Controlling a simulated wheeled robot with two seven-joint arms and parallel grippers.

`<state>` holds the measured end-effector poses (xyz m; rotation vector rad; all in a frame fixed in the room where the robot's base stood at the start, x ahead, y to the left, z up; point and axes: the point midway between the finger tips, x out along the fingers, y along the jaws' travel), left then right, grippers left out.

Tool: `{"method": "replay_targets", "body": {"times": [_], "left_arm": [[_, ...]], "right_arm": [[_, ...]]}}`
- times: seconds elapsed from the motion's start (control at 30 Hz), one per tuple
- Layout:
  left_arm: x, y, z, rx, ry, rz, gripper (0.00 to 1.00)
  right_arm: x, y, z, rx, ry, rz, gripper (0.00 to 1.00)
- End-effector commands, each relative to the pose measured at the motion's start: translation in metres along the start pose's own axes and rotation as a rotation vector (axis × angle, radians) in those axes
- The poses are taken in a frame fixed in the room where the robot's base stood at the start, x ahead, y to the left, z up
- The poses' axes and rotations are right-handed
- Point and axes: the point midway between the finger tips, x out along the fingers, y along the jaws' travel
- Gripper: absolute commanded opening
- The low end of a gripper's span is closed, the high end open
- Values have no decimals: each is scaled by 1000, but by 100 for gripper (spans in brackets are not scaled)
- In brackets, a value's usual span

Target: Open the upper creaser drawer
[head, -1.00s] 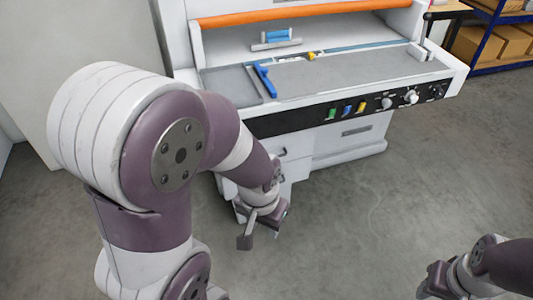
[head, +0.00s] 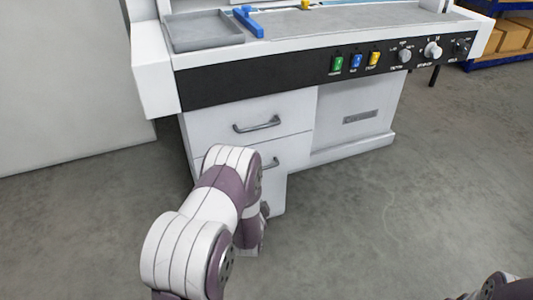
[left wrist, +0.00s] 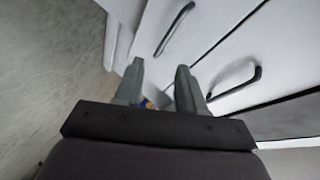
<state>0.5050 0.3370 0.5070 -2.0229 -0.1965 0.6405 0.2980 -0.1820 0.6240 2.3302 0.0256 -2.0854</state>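The upper drawer (head: 225,118) of the white creaser is shut, with a dark grey bar handle (head: 257,125). In the left wrist view, the upper handle (left wrist: 236,82) is right of my left gripper (left wrist: 161,80), and the lower handle (left wrist: 174,28) is above the fingertips. The left fingers are apart with no handle between them. In the head view my arm mostly hides this gripper, low before the drawers. My right gripper (head: 468,296) barely shows at the bottom edge.
A black control panel (head: 300,72) with coloured switches and knobs runs above the drawers. A grey tray (head: 203,32) and a blue tool (head: 241,22) are on top. Open concrete floor (head: 370,215) lies in front and right. Boxes on a blue rack (head: 510,38) stand at the back right.

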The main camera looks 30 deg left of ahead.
Motion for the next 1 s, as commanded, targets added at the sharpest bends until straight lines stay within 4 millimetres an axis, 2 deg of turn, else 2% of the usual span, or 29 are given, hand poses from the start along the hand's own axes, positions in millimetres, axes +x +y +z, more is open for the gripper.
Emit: {"method": "replay_targets", "body": {"times": [0.03,0.1,0.2,0.27,0.37,0.7,0.83,1.0], "left_arm": [[1,-27,-11,106,42,-135,39],[-3,-65,-26,255,76,-328,39],[-15,-96,-39,415,74,-502,39],[-17,-102,-42,470,66,-538,39],[-8,-105,-43,497,58,-543,39],[64,-142,-57,494,60,-541,39],[82,-154,-62,493,61,-539,39],[91,-161,-65,494,61,-537,39]], "right_arm": [[-6,0,-1,0,3,0,43],[-8,0,-2,0,4,0,43],[-8,0,-2,0,3,0,43],[-8,0,-2,0,3,0,43],[-3,0,-1,0,3,0,43],[26,0,2,0,2,0,43],[31,0,3,0,2,0,43],[33,0,3,0,2,0,43]]}}
